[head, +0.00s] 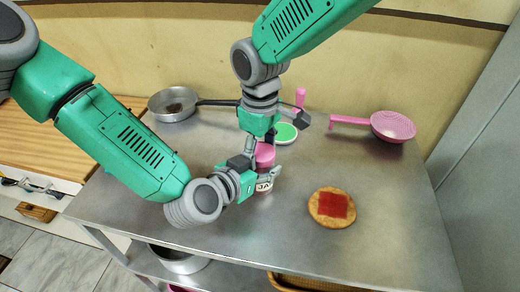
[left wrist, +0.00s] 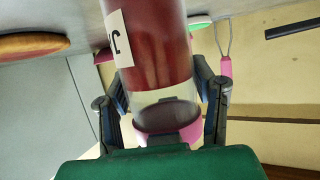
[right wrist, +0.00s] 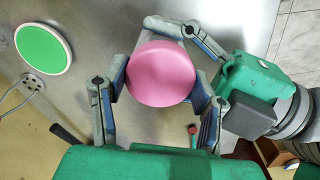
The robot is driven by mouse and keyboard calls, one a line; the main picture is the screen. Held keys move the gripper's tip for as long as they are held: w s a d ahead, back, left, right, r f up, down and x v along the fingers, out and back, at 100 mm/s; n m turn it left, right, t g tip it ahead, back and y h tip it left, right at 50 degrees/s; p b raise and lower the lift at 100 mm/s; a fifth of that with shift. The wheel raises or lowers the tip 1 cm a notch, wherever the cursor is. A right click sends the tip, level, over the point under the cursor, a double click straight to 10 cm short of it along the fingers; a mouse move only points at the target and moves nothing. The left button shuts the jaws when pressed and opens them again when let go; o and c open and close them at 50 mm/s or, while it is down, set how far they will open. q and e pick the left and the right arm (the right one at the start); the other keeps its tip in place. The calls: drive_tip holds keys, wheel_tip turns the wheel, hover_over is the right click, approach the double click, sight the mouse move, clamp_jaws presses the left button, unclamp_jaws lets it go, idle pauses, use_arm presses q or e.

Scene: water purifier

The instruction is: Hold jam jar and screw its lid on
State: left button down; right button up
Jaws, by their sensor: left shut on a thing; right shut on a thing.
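The jam jar (head: 264,184) stands upright near the middle of the metal table. In the left wrist view the jar (left wrist: 160,50) shows dark red jam, a white label and a clear band near its mouth. My left gripper (head: 248,179) is shut around the jar from the side. The pink lid (head: 265,154) sits at the jar's top, seen from above in the right wrist view (right wrist: 161,74). My right gripper (right wrist: 163,85) comes down from above, its fingers shut on the lid from both sides. I cannot tell how far the lid is threaded.
A round bread with a red square (head: 332,207) lies to the right. A green-topped round lid (head: 286,133) lies behind the jar. A frying pan (head: 173,104) stands at the back left, a pink strainer (head: 391,126) at the back right. The table's front right is clear.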

drive_tip(key=shift+a, duration=0.1)
drive_tip(key=o, duration=1.3)
drive_tip(key=shift+r, duration=2.3)
